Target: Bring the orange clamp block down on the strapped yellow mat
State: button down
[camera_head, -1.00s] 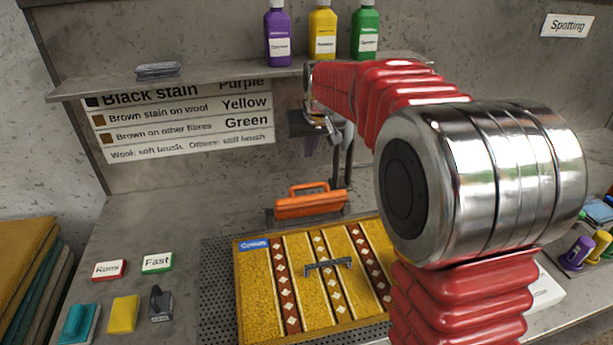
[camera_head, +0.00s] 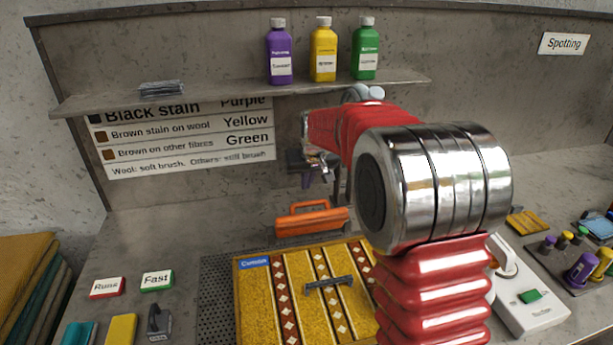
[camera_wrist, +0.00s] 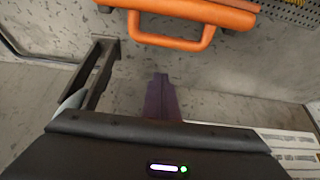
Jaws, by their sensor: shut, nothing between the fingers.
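The orange clamp block (camera_head: 312,222), with a loop handle on top, stands at the back edge of the yellow mat (camera_head: 259,304). I cannot tell whether it touches the mat. The mat has patterned red stripes, a blue label and a dark bar across its middle. My gripper (camera_head: 308,180) is above and behind the clamp block, near the back wall. In the wrist view, my gripper's purple fingers (camera_wrist: 160,97) are shut and empty, just below the orange handle (camera_wrist: 170,43) in the picture and apart from it.
A perforated plate (camera_head: 216,290) lies under the mat. A shelf (camera_head: 200,92) with purple, yellow and green bottles runs above. Two label cards, a teal block and a yellow block lie left. A white device (camera_head: 540,312) and small bottles stand right. A dark upright post is beside my gripper.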

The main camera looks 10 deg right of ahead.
aim_at(308, 202)
jog(key=shift+s+f, duration=0.5)
jog(key=shift+s, duration=0.3)
jog(key=shift+s+f, duration=0.5)
jog(key=shift+s, duration=0.3)
jog(key=shift+s+a, duration=0.1)
jog(key=shift+a, duration=0.05)
